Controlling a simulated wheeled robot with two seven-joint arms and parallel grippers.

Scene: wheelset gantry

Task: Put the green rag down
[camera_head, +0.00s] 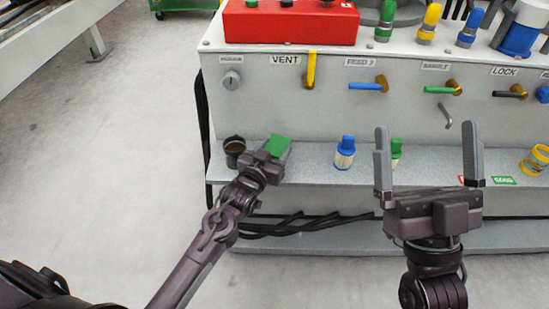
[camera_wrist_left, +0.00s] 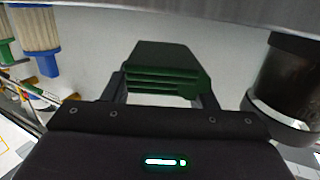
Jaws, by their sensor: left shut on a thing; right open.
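The green rag (camera_head: 279,145) is a small folded green cloth between the fingers of my left gripper (camera_head: 276,150). In the left wrist view the rag (camera_wrist_left: 166,68) shows as a dark green stack of folds, held between the two fingertips. My left gripper is shut on it, over the left part of the grey shelf (camera_head: 312,178). I cannot tell whether the rag touches the shelf. My right gripper (camera_head: 429,160) is open and empty, in front of the shelf further right.
A dark cup (camera_head: 234,147) stands just left of my left gripper. A blue-capped bottle (camera_head: 345,154) and a green-capped one (camera_head: 396,152), partly hidden by my right gripper, stand right of it. Knobs and levers, including VENT (camera_head: 311,70), line the panel above. Black cables (camera_head: 290,222) hang below the shelf.

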